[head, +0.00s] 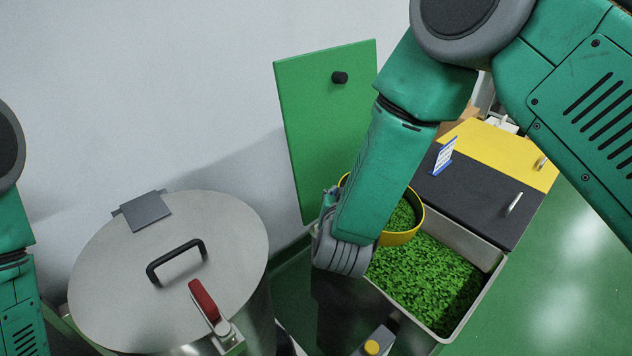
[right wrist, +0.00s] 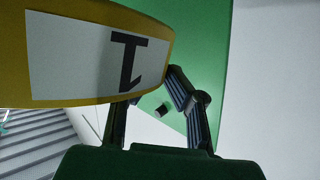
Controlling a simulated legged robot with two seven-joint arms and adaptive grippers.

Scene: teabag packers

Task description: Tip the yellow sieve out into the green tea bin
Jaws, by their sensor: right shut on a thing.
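The bin is open and holds a bed of green leaves. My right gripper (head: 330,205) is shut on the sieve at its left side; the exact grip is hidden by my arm. In the right wrist view the sieve's yellow wall (right wrist: 12,60) with a white label lies against the fingers. My left gripper is outside the head view; only its arm shows at the left edge.
The bin's green lid (head: 320,130) stands open against the wall. Black (head: 470,190) and yellow (head: 500,150) closed lids lie to the right, with a small sign (head: 444,156) on them. A large steel drum (head: 105,250) with a red-handled clamp (head: 205,300) stands left.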

